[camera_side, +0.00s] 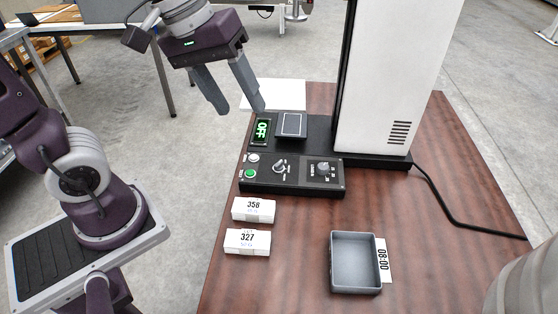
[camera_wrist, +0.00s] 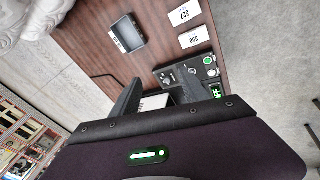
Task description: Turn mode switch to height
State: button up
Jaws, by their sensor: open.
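The black control panel (camera_side: 300,185) sits on the wooden table and carries two knobs. The left knob (camera_side: 279,167) has a pale pointer bar, and the right knob (camera_side: 323,168) is a grey dial; their labels are too small to read, so I cannot tell which is the mode switch. In the wrist view the panel shows beyond the fingers, with the left knob (camera_wrist: 192,71) visible. A green display (camera_side: 262,130) reads "OFF". My gripper (camera_side: 241,110) is open and empty, above and behind the panel's left side, touching nothing. It also shows in the wrist view (camera_wrist: 162,81).
A white button (camera_side: 253,158) and a green button (camera_side: 249,174) are at the panel's left. A small platform (camera_side: 291,125) lies behind it, beside a tall white column (camera_side: 385,80). Boxes "358" (camera_side: 253,209) and "327" (camera_side: 247,242) and a grey tray (camera_side: 354,262) stand in front.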

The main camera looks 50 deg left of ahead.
jog(key=w+a+f+n+g, duration=0.2)
jog(key=w+a+f+n, duration=0.1)
jog(key=w+f+n, duration=0.6)
jog(key=n+g+y, duration=0.1)
jog(key=n+y, duration=0.1)
jog(key=n, duration=0.4)
send_over(279, 163)
notch_tip(279, 163, down, 16)
jog(key=shift+f, duration=0.25)
notch_tip(279, 163, down, 7)
jog(key=shift+r, duration=0.1)
grip_shut()
